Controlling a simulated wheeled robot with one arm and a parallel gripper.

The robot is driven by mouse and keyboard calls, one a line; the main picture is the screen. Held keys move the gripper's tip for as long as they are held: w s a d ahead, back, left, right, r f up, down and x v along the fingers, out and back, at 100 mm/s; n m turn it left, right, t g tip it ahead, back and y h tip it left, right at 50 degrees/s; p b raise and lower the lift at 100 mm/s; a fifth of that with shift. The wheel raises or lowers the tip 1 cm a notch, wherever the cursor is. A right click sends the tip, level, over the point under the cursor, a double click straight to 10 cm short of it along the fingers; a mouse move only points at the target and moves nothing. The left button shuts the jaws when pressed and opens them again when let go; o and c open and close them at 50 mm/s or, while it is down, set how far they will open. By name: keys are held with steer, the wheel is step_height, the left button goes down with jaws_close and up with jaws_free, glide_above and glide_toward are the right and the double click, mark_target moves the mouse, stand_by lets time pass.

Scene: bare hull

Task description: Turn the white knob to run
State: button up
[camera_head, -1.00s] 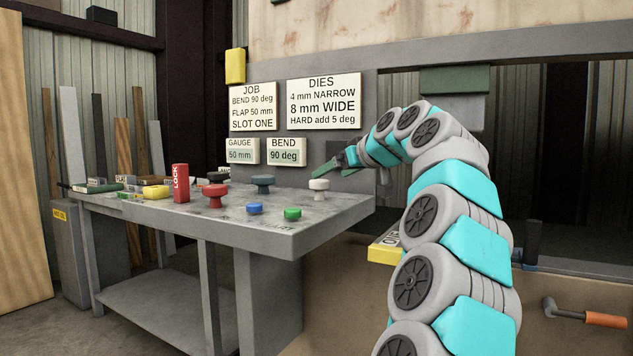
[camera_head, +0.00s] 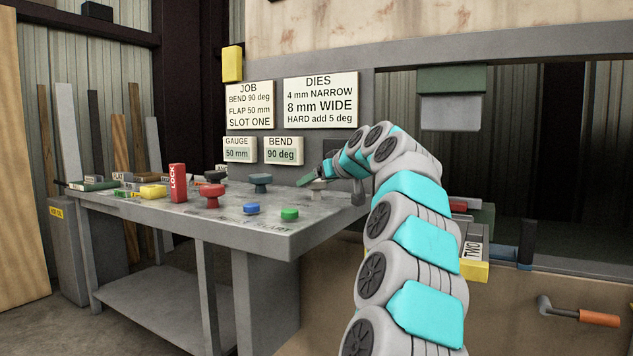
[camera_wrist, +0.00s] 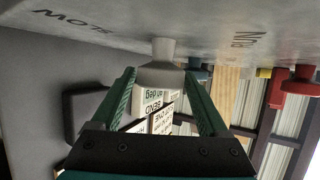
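The white knob (camera_head: 319,184) stands on the right part of the grey bench top in the head view, partly hidden by my gripper. My gripper (camera_head: 308,178) is at the knob, its green fingers angled down to the left. In the wrist view, which is upside down, the white knob (camera_wrist: 160,72) lies between the tips of my gripper (camera_wrist: 160,73). The fingers are spread, one on each side, and I see no clear grip on it. The lettering SLOW (camera_wrist: 72,22) is left of the knob and RUN (camera_wrist: 243,40) is to its right.
A red knob (camera_head: 212,195), a dark blue-grey knob (camera_head: 260,182), a blue button (camera_head: 251,208) and a green button (camera_head: 289,214) stand nearby on the bench (camera_head: 140,205). A red LOCK block (camera_head: 178,183) is further left. Sign boards hang behind.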

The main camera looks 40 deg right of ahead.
steer(key=c, duration=1.1)
steer(key=shift+o, duration=0.2)
steer(key=shift+f+m+h+b, duration=0.3)
steer(key=shift+m+b, duration=0.1)
steer(key=shift+b, duration=0.2)
steer(key=shift+r+m+g+h+b, duration=0.15)
steer(key=shift+m+g+h+b, duration=0.5)
steer(key=shift+m+h, duration=0.85)
steer(key=o, duration=1.4)
steer(key=shift+r, duration=0.1)
steer(key=shift+c, duration=0.2)
steer(key=shift+s, duration=0.1)
steer(key=shift+b+v, duration=0.55)
steer(key=shift+v, duration=3.3)
